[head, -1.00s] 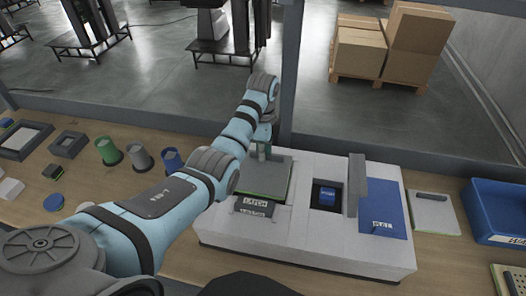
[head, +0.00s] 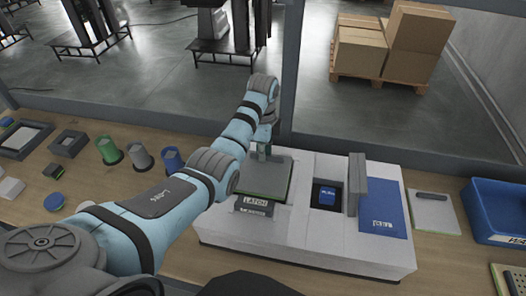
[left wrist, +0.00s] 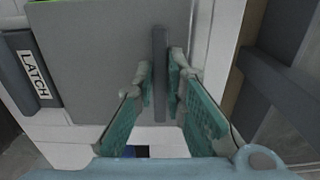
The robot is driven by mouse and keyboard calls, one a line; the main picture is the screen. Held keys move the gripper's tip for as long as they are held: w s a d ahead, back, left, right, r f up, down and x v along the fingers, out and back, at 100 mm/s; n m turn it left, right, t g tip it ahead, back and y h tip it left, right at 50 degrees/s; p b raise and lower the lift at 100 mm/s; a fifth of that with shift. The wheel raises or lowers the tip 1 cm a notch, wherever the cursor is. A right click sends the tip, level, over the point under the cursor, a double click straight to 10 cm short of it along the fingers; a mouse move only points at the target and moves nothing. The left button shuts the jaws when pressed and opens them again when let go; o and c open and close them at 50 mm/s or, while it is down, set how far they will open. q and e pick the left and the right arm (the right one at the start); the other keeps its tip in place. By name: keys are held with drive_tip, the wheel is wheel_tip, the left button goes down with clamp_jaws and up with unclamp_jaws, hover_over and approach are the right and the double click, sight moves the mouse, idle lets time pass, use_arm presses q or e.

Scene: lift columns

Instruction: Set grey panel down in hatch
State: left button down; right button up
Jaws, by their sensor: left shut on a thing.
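The grey panel (head: 264,180) lies over the left part of the white housing (head: 229,224), with a thin green edge showing along its right side. It also fills the upper left of the left wrist view (left wrist: 100,60). My left gripper (head: 264,152) is at the panel's far side, shut on its upright grey handle; the fingers (left wrist: 160,85) stand on both sides of the handle in the left wrist view. The hatch opening is hidden under the panel. A dark latch block labelled LATCH (head: 254,205) sits at the panel's near edge. My right gripper is not in view.
To the right on the housing are a recess with a blue block (head: 326,195), an upright grey plate (head: 357,184) and a blue panel (head: 383,214). Cups (head: 140,157) stand on the left of the bench. A blue bin (head: 497,210) is at the right.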

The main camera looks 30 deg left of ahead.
use_arm(q)
drive_tip(key=shift+f, duration=0.35)
idle(0.7)
drive_tip(key=c, duration=1.6)
unclamp_jaws()
drive_tip(key=shift+o, duration=0.2)
